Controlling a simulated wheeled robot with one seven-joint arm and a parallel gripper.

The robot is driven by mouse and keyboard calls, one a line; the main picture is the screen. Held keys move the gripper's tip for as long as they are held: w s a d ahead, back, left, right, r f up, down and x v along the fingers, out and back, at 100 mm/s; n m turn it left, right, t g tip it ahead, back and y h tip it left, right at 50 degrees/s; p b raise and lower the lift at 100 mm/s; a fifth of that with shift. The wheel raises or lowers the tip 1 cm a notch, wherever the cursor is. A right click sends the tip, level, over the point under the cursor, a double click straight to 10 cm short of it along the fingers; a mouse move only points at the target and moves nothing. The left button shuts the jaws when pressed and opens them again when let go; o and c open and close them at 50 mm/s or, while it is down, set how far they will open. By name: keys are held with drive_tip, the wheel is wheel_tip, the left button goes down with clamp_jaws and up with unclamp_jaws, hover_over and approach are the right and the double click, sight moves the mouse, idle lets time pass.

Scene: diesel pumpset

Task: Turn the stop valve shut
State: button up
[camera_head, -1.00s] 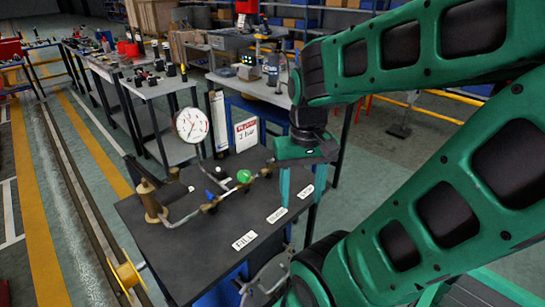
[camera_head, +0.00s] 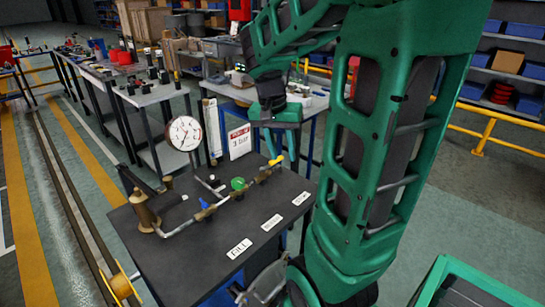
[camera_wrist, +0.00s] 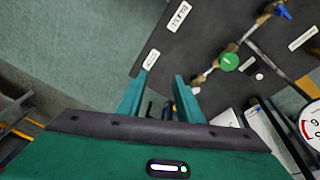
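My gripper (camera_head: 284,162) points down near the yellow-handled end. In the wrist view my gripper (camera_wrist: 159,76) is open and empty, its fingers apart over the bench edge.
A round dial gauge (camera_head: 184,133) stands above the pipe's left half, with a brass pump body (camera_head: 145,213) at the left end. A sign reading 3 bar (camera_head: 239,142) stands behind the bench. Other benches (camera_head: 160,105) line the back left. The bench's front is mostly clear.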

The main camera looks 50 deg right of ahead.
sight(272, 163)
drive_tip(key=w+d+f+m+h, duration=0.25)
drive_tip(key=w+d+m, duration=0.35)
drive_tip(key=w, duration=0.8)
drive_tip(key=shift+n+y, duration=0.3)
drive_tip(key=shift+y, duration=0.15)
drive_tip(key=x, duration=0.7)
drive_tip(key=d+x, duration=0.1)
drive_tip(key=x, duration=0.3)
drive_tip(key=shift+w+d+f, duration=0.1)
drive_tip(key=shift+d+f, duration=0.05)
clamp_jaws()
